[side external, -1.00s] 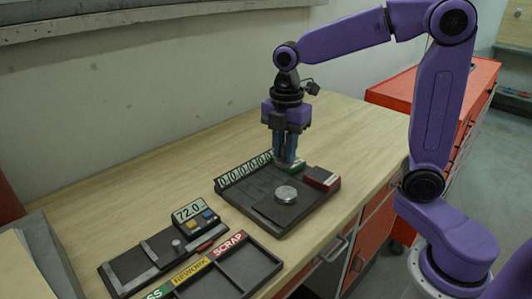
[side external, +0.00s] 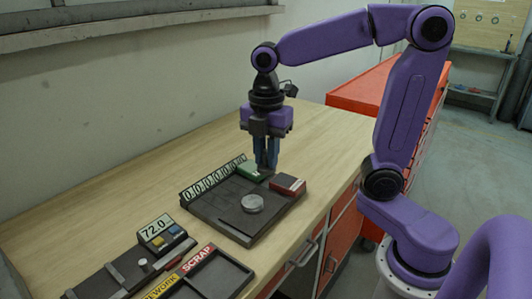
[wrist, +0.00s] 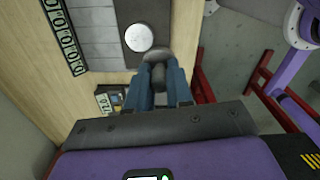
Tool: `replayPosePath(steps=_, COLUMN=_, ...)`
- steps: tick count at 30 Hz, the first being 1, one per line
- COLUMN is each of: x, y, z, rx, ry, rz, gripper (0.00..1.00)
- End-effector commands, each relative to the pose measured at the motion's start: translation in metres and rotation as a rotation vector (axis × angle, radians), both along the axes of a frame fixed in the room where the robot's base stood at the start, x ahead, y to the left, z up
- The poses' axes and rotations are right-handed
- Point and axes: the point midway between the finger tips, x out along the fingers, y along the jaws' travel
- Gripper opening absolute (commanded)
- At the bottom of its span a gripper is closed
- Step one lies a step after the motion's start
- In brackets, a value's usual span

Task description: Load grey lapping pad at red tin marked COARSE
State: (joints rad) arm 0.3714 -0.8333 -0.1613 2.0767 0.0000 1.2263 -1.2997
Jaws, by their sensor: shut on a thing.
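The red tin (side external: 288,184) sits at the right back of the dark tray (side external: 222,217) in the side view. Its pale label is too small to read. A green tin (side external: 250,171) stands to its left. My gripper (side external: 266,163) points down between the two tins in the picture, nearer the back. Its blue fingers (wrist: 160,80) are shut on a small dark grey piece (wrist: 158,74), which looks like the lapping pad. I cannot tell whether it touches a tin. Neither tin can be made out in the wrist view.
A round silver disc (side external: 252,203) lies on the tray; it also shows in the wrist view (wrist: 139,38). A row of number plates (side external: 212,178) lines the tray's back left edge. A gauge reading 72.0 (side external: 157,228) and sorting bins (side external: 210,278) stand in front. Bare bench lies behind.

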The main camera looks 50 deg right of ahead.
Motion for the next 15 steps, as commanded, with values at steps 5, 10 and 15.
replayPosePath(steps=5, x=0.01, y=-0.026, z=-0.008, rx=-0.002, ry=0.003, rz=-0.011, gripper=0.0)
replayPosePath(steps=10, x=0.023, y=-0.073, z=-0.024, rx=-0.001, ry=0.004, rz=-0.012, gripper=0.0)
replayPosePath(steps=15, x=0.029, y=-0.108, z=-0.035, rx=0.0, ry=0.001, rz=-0.007, gripper=0.0)
